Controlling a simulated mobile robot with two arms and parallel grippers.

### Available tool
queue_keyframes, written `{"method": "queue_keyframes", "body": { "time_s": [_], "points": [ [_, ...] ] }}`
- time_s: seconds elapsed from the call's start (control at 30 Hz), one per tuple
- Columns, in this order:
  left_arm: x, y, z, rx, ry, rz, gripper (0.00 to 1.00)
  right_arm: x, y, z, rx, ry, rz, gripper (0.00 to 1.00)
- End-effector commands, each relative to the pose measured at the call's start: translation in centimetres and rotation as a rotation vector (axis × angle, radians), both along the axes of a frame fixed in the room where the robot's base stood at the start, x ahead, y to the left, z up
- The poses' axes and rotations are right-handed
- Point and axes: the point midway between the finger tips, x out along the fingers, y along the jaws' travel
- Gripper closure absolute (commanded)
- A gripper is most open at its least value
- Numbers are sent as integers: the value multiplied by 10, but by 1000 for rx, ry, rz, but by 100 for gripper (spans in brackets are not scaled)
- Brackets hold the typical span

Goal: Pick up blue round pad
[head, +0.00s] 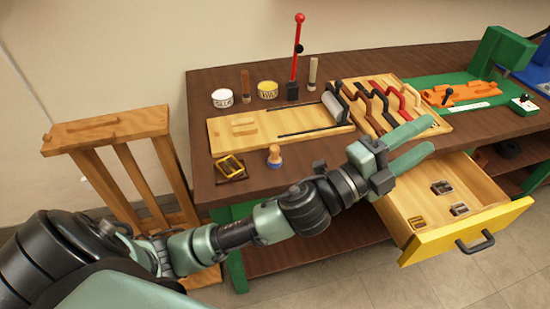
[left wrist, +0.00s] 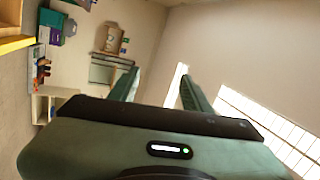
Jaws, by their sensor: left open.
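I see no plainly blue round pad lying by itself. A small round piece with a wooden knob and a bluish base (head: 274,162) stands near the table's front edge; I cannot tell if it is the pad. My left gripper (head: 428,136) is open and empty, above the right part of the table and the back of the open drawer, well right of that piece. In the left wrist view its two fingers (left wrist: 158,75) are apart with nothing between them. My right gripper is not in view.
The dark table (head: 228,185) holds a wooden board with a roller (head: 240,145), a rack of handled tools (head: 375,95), two tins and a red upright lever (head: 297,55). The yellow-fronted drawer (head: 455,240) is open with several small metal pieces inside. A wooden stand (head: 105,128) is at left.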

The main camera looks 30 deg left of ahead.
Motion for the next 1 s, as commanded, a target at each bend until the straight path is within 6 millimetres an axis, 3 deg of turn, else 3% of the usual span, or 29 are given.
{"method": "queue_keyframes", "body": {
  "time_s": [0.03,0.07,0.17,0.27,0.37,0.47,0.57,0.63,0.8,0.9,1.0],
  "points": [
    [-10,-24,20,115,-156,-79,52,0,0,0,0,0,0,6],
    [-18,-39,27,184,-246,-129,52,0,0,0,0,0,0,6],
    [-48,-79,30,434,-529,-297,52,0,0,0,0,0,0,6],
    [-72,-100,4,703,-775,-468,52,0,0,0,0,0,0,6],
    [-82,-96,-40,991,-974,-650,52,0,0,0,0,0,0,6],
    [-74,-62,-89,1294,-1110,-844,52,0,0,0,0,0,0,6],
    [-52,2,-127,1603,-1163,-1054,52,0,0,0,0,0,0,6],
    [-34,60,-141,1810,-1141,-1206,52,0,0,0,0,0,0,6],
    [-6,198,-132,2172,-932,-1529,52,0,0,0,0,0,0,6],
    [-3,251,-116,2276,-795,-1652,52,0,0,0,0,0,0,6],
    [-5,279,-105,2320,-709,-1721,52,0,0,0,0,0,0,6]
  ]
}}
